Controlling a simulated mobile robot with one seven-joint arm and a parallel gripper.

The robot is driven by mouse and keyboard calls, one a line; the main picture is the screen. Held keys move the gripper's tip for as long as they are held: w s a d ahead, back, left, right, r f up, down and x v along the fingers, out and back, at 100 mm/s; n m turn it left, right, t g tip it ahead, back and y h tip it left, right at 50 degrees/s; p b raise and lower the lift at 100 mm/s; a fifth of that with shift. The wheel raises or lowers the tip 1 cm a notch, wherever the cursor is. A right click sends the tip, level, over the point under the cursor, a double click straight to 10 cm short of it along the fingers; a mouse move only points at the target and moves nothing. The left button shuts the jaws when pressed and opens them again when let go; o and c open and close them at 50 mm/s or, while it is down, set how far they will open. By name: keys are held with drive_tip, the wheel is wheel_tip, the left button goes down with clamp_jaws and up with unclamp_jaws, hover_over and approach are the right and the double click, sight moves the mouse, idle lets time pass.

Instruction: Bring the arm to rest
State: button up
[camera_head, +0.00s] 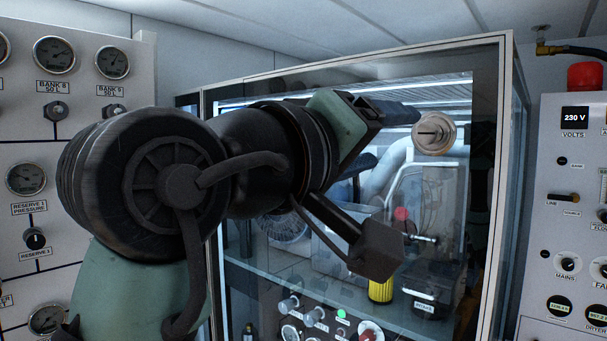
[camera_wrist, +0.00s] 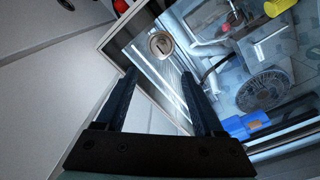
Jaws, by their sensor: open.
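My arm reaches across the middle of the head view, in front of a glass-fronted cabinet (camera_head: 497,200). My gripper (camera_head: 396,136) is open, with its two dark blue fingers apart and pointing right toward the glass. A round metal latch (camera_head: 434,133) on the cabinet front is just beyond the fingertips. In the wrist view, my gripper (camera_wrist: 160,76) has nothing between its fingers, and the latch (camera_wrist: 161,45) lies ahead of the gap. I cannot tell how close the fingertips are to the glass.
A gauge panel (camera_head: 85,125) stands at the left. A panel with a voltmeter (camera_head: 574,119) and a red lamp (camera_head: 586,76) stands at the right. The ceiling is close above.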

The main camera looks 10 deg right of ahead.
drive_tip(key=a+f+t+y+b, duration=0.5)
drive_tip(key=a+f+t+b, duration=0.3)
drive_tip(key=t, duration=0.1)
drive_tip(key=s+a+f+n+t+y+b, duration=0.1)
drive_tip(key=s+a+f+t+y+b, duration=0.2)
drive_tip(key=s+a+t+y, duration=0.3)
drive_tip(key=s+a+y+b, duration=0.1)
drive_tip(key=s+y, duration=0.2)
drive_tip(key=shift+s+f+t+y, duration=0.2)
drive_tip(key=shift+f+t+y, duration=0.1)
drive_tip(key=shift+t+y, duration=0.1)
drive_tip(key=shift+a+f+b, duration=0.1)
drive_tip(key=shift+b, duration=0.25)
